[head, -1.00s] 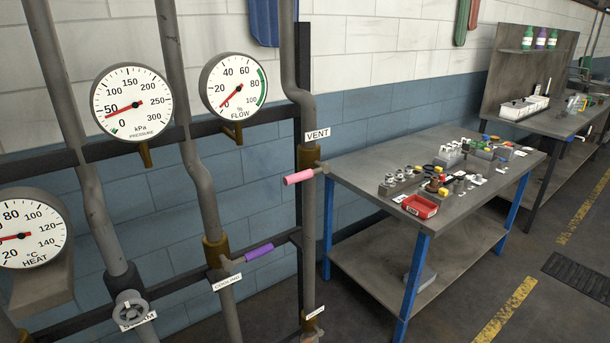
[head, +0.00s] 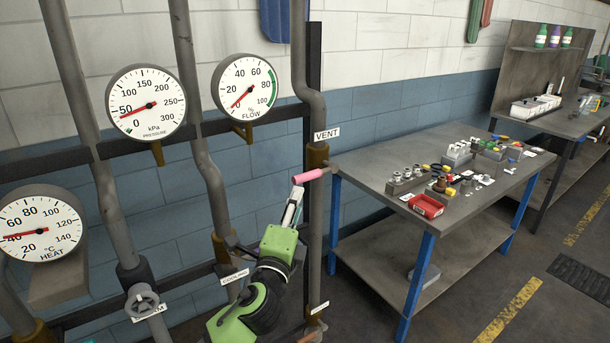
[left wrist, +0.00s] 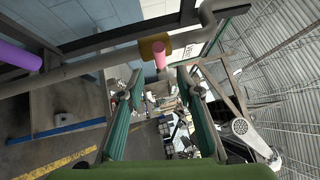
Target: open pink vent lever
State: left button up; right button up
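The pink vent lever (head: 312,174) is a short pink handle sticking out to the left from the vent pipe, just below the VENT label (head: 326,135). My left gripper (head: 297,191) has come up from below, its tips close to the lever's left end. In the left wrist view, the pink lever (left wrist: 160,58) points towards me. My left gripper's two green fingers (left wrist: 159,72) are spread apart, one to each side of its end. I cannot tell whether they touch it. My right gripper is in neither view.
A purple lever (left wrist: 14,53) lies on the left of the wrist view; my arm hides it in the head view. Several pipes and gauges stand left of the lever. A workbench (head: 362,180) with small parts and a red tray (head: 426,206) stands to the right.

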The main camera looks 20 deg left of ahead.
aim_at(304, 181)
pick_arm(q)
jog(key=w, duration=0.3)
jog(key=w+r+p, duration=0.1)
jog(key=w, duration=0.2)
jog(key=w+a+p, duration=0.1)
jog(key=w, duration=0.2)
jog(key=shift+w+r, duration=0.2)
jog(key=shift+w, duration=0.2)
jog(key=shift+w+a, duration=0.1)
jog(key=shift+w, duration=0.6)
grip_shut()
